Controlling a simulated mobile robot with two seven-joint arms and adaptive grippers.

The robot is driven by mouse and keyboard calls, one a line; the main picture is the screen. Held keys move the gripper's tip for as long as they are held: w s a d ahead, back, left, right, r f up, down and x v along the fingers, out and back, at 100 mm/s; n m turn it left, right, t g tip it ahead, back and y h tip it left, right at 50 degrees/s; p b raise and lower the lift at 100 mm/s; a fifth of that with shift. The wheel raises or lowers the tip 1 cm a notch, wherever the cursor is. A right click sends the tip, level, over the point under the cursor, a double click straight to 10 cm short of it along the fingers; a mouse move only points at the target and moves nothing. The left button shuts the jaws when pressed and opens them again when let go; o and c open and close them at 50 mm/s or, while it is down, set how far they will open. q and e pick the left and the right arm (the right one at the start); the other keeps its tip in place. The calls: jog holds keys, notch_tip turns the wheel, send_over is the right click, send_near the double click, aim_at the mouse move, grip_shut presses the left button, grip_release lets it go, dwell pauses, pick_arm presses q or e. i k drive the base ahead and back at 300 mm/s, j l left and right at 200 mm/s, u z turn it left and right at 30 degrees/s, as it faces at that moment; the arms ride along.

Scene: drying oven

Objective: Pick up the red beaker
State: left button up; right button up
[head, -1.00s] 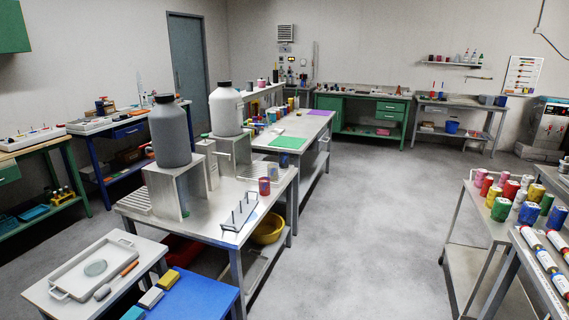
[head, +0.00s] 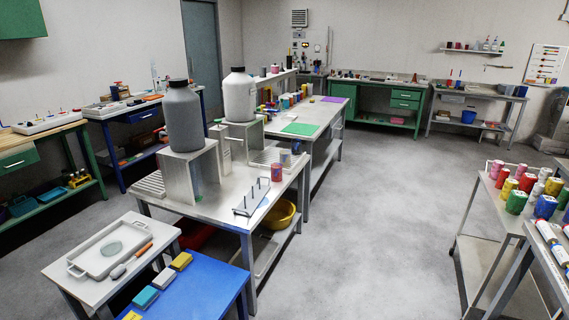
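A small red cup-like vessel (head: 277,172), which may be the red beaker, stands upright on the metal table (head: 222,210) in the middle, near its right side. A grey-blue vessel (head: 285,158) stands just behind it. More small red containers, such as one red can (head: 527,182), stand among coloured cans on the cart at the right; at this size I cannot tell whether any is a beaker. Neither of my grippers is in view.
A rack with upright pegs (head: 251,197) lies in front of the red vessel. Large grey (head: 185,118) and white (head: 239,98) bottles stand on metal stands behind-left. A yellow bowl (head: 280,214) sits on the shelf below. Open floor (head: 390,220) lies between table and cart (head: 485,205).

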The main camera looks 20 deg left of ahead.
aim_at(277, 173)
jog(key=i+u, duration=0.1)
jog(key=u, duration=0.45)
jog(key=i+l+u, duration=0.25)
jog(key=i+u, duration=0.15)
jog(key=i+l+u, duration=0.4)
jog(key=i+l, duration=0.55)
jog(key=i+l+u, duration=0.1)
jog(key=i+l, duration=1)
jog(key=l, duration=0.2)
